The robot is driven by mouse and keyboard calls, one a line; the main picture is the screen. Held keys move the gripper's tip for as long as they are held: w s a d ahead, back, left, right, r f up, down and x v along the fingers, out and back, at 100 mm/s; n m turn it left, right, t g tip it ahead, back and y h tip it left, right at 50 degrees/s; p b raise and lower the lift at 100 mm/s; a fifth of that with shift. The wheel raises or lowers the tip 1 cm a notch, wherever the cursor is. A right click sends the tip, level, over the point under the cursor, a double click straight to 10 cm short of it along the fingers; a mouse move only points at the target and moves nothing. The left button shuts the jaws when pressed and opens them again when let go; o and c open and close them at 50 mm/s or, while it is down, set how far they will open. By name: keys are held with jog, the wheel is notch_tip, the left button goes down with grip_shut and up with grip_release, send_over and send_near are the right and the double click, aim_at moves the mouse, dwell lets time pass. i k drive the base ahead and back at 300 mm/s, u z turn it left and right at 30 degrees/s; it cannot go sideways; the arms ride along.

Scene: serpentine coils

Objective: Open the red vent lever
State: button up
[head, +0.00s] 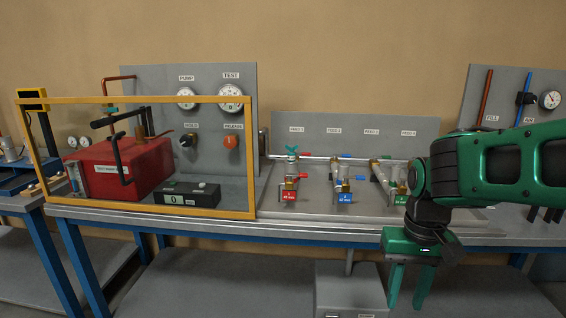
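Small red levers sit on the valve fittings at the middle of the bench. One red lever (302,176) is on the leftmost fitting, above a red tag (289,196) marked 1. No vent label is readable, so I cannot tell which is the vent lever. My gripper (409,293) hangs fingers down at the lower right, in front of the bench edge. Its green fingers are apart with nothing between them. It touches no lever. My arm hides part of the right-hand fittings.
A yellow-framed clear guard (160,214) stands at the left before a red box (118,168) and a gauge panel (215,80). Blue levers (358,178) and a green handwheel (292,151) stand among the fittings. A grey box (350,290) is below the bench edge.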

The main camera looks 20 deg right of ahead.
aim_at(289, 176)
jog(key=z, duration=0.35)
jog(key=i, duration=0.9)
jog(key=z, duration=0.55)
